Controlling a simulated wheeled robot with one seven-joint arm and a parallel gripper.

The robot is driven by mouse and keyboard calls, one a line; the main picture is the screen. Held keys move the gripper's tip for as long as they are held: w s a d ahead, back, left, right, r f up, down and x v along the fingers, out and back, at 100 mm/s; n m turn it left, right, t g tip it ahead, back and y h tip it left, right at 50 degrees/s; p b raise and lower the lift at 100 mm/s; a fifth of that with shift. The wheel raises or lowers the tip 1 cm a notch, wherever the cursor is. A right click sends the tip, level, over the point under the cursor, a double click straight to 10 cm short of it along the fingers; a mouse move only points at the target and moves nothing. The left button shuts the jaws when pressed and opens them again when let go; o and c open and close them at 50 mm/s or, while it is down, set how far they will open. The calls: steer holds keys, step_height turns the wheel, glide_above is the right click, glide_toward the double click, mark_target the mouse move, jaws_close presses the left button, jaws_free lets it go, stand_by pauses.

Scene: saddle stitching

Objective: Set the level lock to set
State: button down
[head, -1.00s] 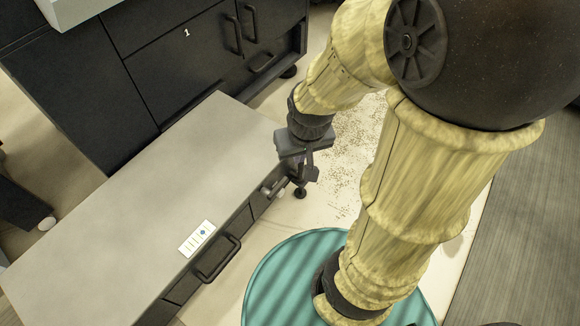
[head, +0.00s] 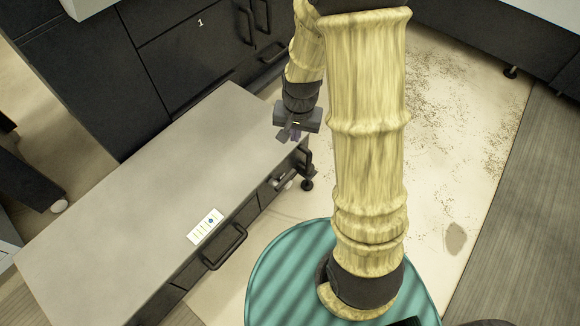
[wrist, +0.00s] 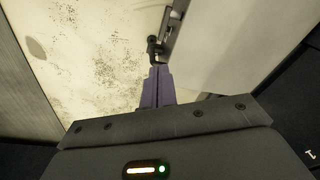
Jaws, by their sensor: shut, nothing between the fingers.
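A small grey lever-like fitting (head: 283,182), which may be the level lock, sits on the front face of the grey-topped bench (head: 150,180), near its right end. Its setting is too small to read. My gripper (head: 296,136) is shut and empty, above the bench's far right corner in the head view, apart from the fitting. In the wrist view my purple fingers (wrist: 158,86) are together, pointing toward a dark fitting (wrist: 155,47) at the bench edge. I cannot tell whether they touch it.
Dark cabinets (head: 170,60) stand behind the bench. Pale stained floor (head: 450,130) is open to the right.

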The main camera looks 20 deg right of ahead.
mark_target(290, 174)
steer(key=w+f+m+p, duration=0.1)
steer(key=w+f+m, duration=0.1)
steer(key=f, duration=0.4)
steer(key=w+f+m+g, duration=0.1)
steer(key=w+f+m, duration=0.2)
steer(key=f, duration=0.4)
steer(key=shift+w+m+g+p, duration=0.25)
steer(key=shift+m+g+p, duration=0.05)
steer(key=shift+m+p, duration=0.1)
steer(key=shift+d+f, duration=0.1)
steer(key=shift+f, duration=0.05)
step_height(290, 174, down, 14)
steer(key=b, duration=0.5)
